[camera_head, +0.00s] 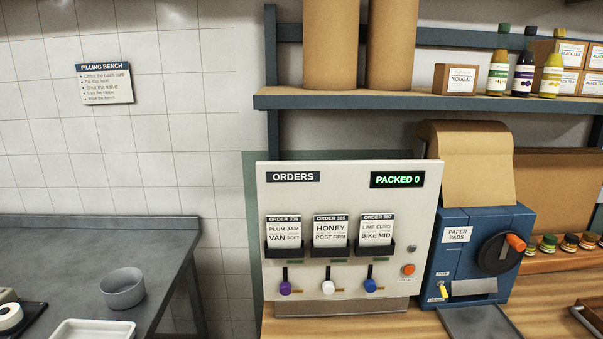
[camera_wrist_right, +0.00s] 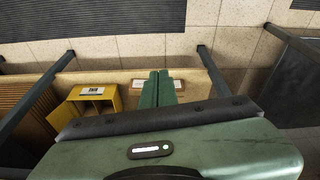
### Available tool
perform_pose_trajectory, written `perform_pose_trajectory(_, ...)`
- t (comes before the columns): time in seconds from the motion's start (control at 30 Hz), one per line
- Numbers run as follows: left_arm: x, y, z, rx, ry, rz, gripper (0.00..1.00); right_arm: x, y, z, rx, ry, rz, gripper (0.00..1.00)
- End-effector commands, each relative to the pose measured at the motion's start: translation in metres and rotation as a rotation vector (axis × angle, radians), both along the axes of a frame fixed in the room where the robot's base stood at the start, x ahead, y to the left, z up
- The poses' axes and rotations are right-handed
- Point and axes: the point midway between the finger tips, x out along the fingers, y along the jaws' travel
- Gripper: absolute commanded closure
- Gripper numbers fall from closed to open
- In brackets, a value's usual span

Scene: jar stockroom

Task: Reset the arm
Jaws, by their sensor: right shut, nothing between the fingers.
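My right gripper (camera_wrist_right: 157,88) shows in the right wrist view, its two green fingers side by side and closed with nothing between them. Below the fingers lies a wooden surface (camera_wrist_right: 192,82) with labelled items, partly hidden by the fingers and the gripper body. Neither arm shows in the head view, and my left gripper is in neither view.
The head view shows an orders panel (camera_head: 350,190) with three cards, reading PACKED 0. A blue paper pad machine (camera_head: 460,260) stands right of it. A grey bench (camera_head: 160,240) with a grey bowl (camera_head: 122,288) is at left. A yellow box (camera_wrist_right: 93,93) lies left of the fingers.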

Motion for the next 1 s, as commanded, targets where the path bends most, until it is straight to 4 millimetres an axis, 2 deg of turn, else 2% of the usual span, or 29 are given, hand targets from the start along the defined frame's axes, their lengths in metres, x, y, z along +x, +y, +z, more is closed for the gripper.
perform_pose_trajectory(0.03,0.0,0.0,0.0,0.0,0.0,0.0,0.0,-0.003,0.0,-0.022,-0.001,0.015,0.001,1.0)
perform_pose_trajectory(0.17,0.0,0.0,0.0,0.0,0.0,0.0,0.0,-0.015,-0.001,-0.085,-0.004,0.042,0.006,1.0)
perform_pose_trajectory(0.2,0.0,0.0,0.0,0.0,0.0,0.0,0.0,-0.021,-0.002,-0.106,-0.005,0.052,0.008,1.0)
perform_pose_trajectory(0.27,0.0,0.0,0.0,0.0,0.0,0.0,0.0,-0.033,-0.004,-0.136,-0.006,0.064,0.01,1.0)
perform_pose_trajectory(0.4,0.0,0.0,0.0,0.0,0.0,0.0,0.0,-0.071,-0.009,-0.199,-0.01,0.097,0.017,1.0)
perform_pose_trajectory(0.5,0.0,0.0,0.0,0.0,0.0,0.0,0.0,-0.104,-0.015,-0.235,-0.013,0.118,0.023,1.0)
perform_pose_trajectory(0.6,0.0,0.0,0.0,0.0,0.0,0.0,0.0,-0.138,-0.021,-0.263,-0.016,0.137,0.027,1.0)
perform_pose_trajectory(0.73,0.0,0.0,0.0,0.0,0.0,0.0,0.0,-0.175,-0.028,-0.284,-0.019,0.155,0.032,1.0)
perform_pose_trajectory(0.9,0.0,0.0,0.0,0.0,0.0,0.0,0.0,-0.197,-0.033,-0.293,-0.021,0.164,0.035,1.0)
perform_pose_trajectory(1.0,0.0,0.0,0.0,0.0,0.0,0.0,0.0,-0.199,-0.033,-0.294,-0.021,0.165,0.036,1.0)
